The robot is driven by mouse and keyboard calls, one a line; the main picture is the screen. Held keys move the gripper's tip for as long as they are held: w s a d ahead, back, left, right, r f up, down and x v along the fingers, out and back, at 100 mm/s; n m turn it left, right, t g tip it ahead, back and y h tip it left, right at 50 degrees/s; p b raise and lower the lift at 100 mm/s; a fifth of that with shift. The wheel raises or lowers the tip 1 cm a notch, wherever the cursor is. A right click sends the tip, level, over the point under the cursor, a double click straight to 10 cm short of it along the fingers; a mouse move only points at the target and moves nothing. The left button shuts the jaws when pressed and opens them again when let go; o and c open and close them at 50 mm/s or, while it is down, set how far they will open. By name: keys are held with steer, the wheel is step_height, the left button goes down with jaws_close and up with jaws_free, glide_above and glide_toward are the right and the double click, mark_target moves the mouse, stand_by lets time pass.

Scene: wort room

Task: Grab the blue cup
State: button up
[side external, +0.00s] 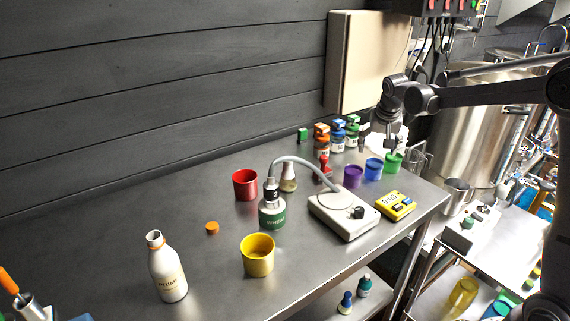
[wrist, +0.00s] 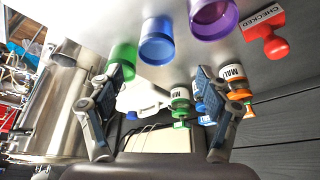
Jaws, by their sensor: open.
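The blue cup (side external: 374,168) stands upright on the metal table toward its right end, between a purple cup (side external: 353,176) and a green cup (side external: 393,162). In the wrist view the blue cup (wrist: 157,42) is at the top middle, ahead of my fingers and apart from them. My gripper (wrist: 165,112) is open, with its two fingers spread wide and no cup between them. In the side view my gripper (side external: 391,148) hangs near the green cup, behind and to the right of the blue cup.
Several labelled jars (side external: 338,136) stand behind the cups. A red stamp (side external: 325,168) is left of the purple cup. A white device (side external: 342,215) and a yellow meter (side external: 396,206) lie in front. A red cup (side external: 245,184) and yellow cup (side external: 258,255) are farther left.

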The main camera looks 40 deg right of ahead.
mark_target(375, 162)
steer(key=x, duration=0.2)
steer(key=shift+w+d+f, duration=0.15)
steer(key=shift+f, duration=0.2)
steer(key=shift+d+x, duration=0.2)
steer(key=shift+x, duration=2.4)
steer(key=c, duration=1.3)
